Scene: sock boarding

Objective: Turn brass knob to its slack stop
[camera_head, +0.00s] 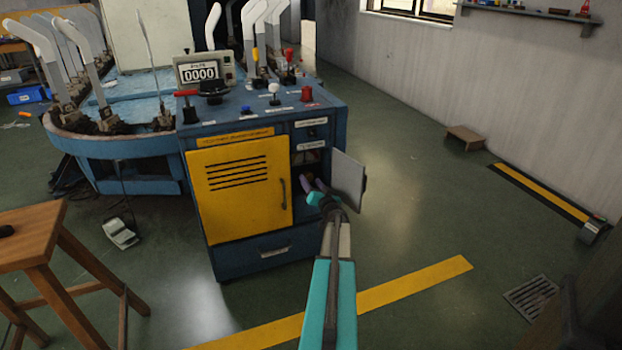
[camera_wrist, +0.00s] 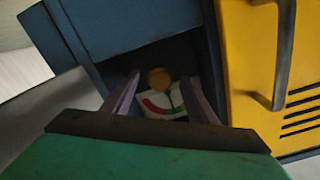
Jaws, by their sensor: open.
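The brass knob (camera_wrist: 159,77) is a small round piece in the dark recess of the blue cabinet (camera_head: 243,264). It sits beside a white dial plate (camera_wrist: 148,113) with a red and green arc and a dark pointer line. My gripper (camera_head: 313,187) is open and reaches into the small open compartment at the cabinet's right front. In the wrist view its two purple fingers stand apart on either side of the knob, with gaps between. I cannot tell how deep the tips are relative to the knob. In the head view the knob is hidden.
The small grey door (camera_head: 348,180) stands open just right of my gripper. The yellow door (camera_head: 235,187) with its handle (camera_wrist: 278,60) is close on the other side. A wooden stool (camera_head: 40,240) stands at left. The floor to the right is mostly clear.

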